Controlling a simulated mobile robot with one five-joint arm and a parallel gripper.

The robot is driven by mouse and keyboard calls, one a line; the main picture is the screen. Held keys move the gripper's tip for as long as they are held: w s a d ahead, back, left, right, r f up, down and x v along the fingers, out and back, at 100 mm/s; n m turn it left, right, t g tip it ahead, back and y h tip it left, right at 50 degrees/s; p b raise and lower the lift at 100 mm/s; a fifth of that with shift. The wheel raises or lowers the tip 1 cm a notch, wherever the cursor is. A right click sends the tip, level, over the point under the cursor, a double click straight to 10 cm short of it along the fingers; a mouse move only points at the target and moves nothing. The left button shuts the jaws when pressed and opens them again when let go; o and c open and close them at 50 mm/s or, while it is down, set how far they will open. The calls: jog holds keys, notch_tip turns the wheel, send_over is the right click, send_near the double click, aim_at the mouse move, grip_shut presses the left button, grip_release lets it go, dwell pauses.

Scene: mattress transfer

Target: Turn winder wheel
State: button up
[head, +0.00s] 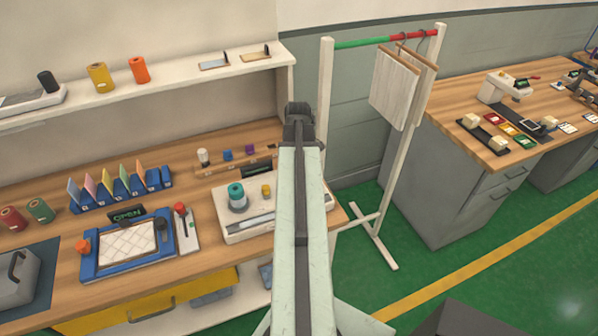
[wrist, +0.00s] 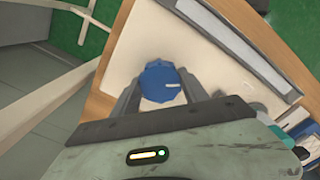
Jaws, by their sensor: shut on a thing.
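A blue winder wheel (wrist: 158,80) with a pale mark shows in the wrist view, on the white winder base (wrist: 140,38). My gripper (wrist: 161,86) has one finger on each side of the wheel and is shut on it. My arm hides the wheel and the gripper in the head view. Part of a teal spool also shows at the right of the wrist view (wrist: 262,122).
Left of the winder are a red-knobbed lever (head: 186,228) and a blue-framed tray (head: 93,260). A rack with hanging boards (head: 392,88) stands right of the bench. Green floor (head: 350,275) lies between the bench and the other wooden-topped desk (head: 470,95).

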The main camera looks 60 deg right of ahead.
jog(key=n, duration=0.6)
jog(key=shift+s, duration=0.15)
jog(key=shift+n, duration=0.3)
jog(key=shift+d, duration=0.1)
jog(key=o, duration=1.4)
jog(key=shift+c, duration=0.2)
jog(key=shift+r, duration=0.1)
notch_tip(320, 180, up, 8)
jog(key=p, duration=0.8)
